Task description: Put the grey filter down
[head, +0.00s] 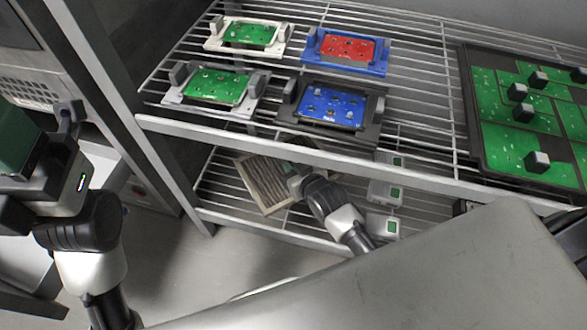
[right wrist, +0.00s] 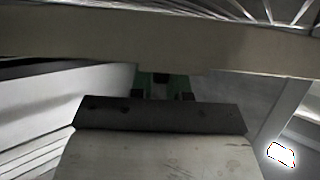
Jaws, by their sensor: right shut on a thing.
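The grey filter (head: 263,184) is a pleated panel with a pale tan frame, tilted at the lower wire shelf. My right gripper (head: 293,184) is shut on its right-hand side. In the right wrist view a broad tan bar (right wrist: 110,42), apparently the filter's frame, crosses in front of my right gripper (right wrist: 163,85) and hides most of what lies beyond. Whether the filter's lower edge rests on the shelf is unclear. My left gripper (head: 66,125) is at the far left, away from the filter; its fingertips do not show clearly.
The upper wire shelf (head: 420,108) carries several circuit boards in holders and a dark tray (head: 478,135) of green boards. Its front rail passes close above the filter. Grey boxes with green labels (head: 383,195) stand right of my right gripper on the lower shelf.

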